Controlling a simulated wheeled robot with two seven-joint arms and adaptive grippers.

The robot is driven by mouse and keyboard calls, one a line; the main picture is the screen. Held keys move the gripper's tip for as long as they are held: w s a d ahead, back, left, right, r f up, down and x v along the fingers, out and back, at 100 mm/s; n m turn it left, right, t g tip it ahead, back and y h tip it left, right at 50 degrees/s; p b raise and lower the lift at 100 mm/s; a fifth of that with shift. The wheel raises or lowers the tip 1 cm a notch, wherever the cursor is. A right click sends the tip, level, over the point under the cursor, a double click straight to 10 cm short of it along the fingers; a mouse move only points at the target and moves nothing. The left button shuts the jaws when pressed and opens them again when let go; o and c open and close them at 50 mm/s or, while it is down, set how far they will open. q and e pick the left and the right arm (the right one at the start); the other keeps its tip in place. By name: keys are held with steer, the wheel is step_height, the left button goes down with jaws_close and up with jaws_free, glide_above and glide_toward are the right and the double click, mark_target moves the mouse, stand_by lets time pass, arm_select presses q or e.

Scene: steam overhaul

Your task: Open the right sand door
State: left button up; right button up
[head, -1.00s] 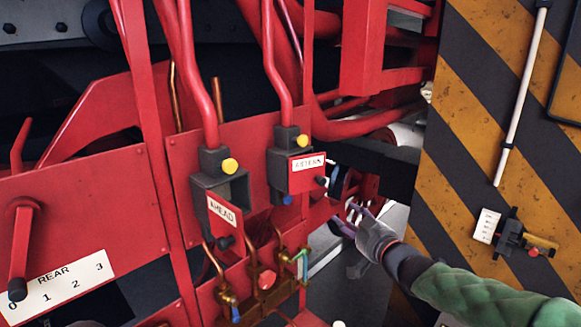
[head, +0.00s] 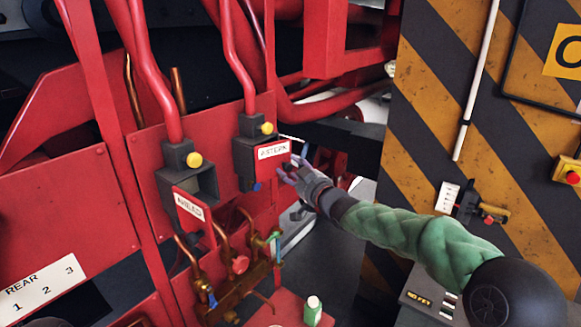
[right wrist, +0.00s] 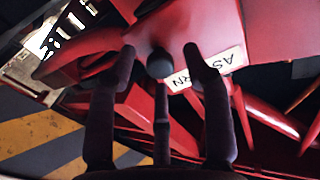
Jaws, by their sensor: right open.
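The right sand door (head: 273,151) is a red flap labelled ASTERN on the front of a dark grey box with a yellow knob on top; it looks shut. In the right wrist view the same door (right wrist: 195,20) shows its label and a round black knob (right wrist: 159,63). My right gripper (head: 286,173) is at the door's lower right corner, open, its fingers spread around the knob. I cannot tell whether they touch it. The left sand door (head: 190,207), labelled AHEAD, hangs open from its dark box. My left gripper is out of view.
Red pipes (head: 238,50) run down into both boxes. A striped yellow-black wall (head: 470,120) with a small lever unit (head: 480,208) stands at the right.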

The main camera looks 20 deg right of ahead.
steer(key=shift+w+a, duration=0.15)
steer(key=shift+w, duration=0.3)
jaws_close()
